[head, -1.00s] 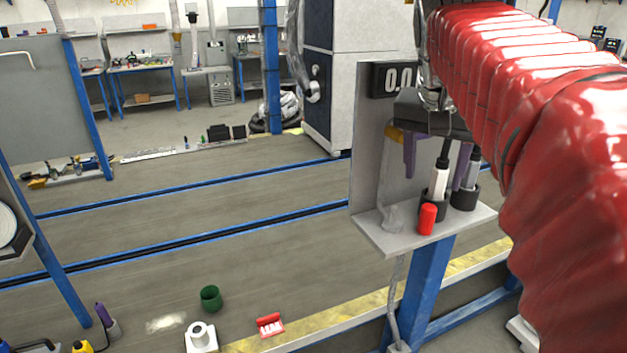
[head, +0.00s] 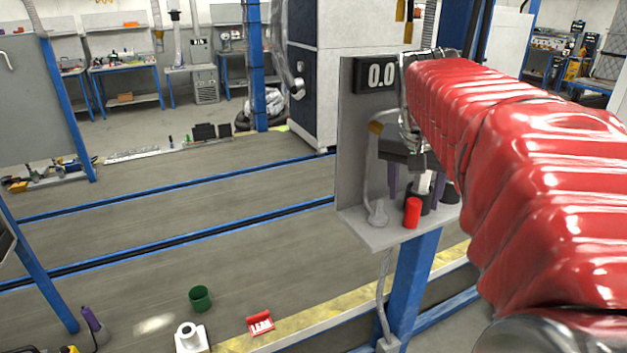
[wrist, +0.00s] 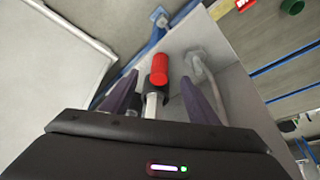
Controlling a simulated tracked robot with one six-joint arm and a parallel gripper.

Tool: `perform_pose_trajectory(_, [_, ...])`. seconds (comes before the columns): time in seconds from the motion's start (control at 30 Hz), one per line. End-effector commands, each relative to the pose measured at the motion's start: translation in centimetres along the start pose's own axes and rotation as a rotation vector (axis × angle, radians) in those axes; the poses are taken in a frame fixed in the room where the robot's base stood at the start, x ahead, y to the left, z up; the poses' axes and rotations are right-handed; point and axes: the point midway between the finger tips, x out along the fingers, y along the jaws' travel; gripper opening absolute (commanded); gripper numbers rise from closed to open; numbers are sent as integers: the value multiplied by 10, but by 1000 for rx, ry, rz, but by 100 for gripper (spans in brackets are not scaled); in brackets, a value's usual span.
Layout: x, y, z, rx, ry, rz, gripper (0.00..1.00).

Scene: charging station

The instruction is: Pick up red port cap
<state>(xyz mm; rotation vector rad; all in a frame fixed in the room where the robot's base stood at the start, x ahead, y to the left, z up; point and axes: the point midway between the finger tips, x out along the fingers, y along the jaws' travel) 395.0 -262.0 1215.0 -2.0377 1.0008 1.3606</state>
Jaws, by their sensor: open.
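The red port cap (head: 412,213) is a small upright red cylinder on the grey shelf (head: 364,229) of the charging station, near its front edge. In the wrist view the red cap (wrist: 161,68) shows ahead of my gripper (wrist: 160,84), roughly between its two purple fingers but beyond their tips. My gripper is open and empty. A black holder with a white-and-black connector (wrist: 150,101) stands right beside the cap.
A panel with a 0.0 display (head: 382,75) rises behind the shelf, with a grey pipe (head: 369,165) to the left. A blue post (head: 415,275) holds the shelf.

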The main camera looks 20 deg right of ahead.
Motion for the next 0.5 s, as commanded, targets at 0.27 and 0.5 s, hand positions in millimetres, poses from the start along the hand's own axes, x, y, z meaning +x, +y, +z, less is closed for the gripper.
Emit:
perform_pose_trajectory(0.27, [33,1,2,1,-4,2,54])
perform_pose_trajectory(0.5, [50,0,1,0,0,0,54])
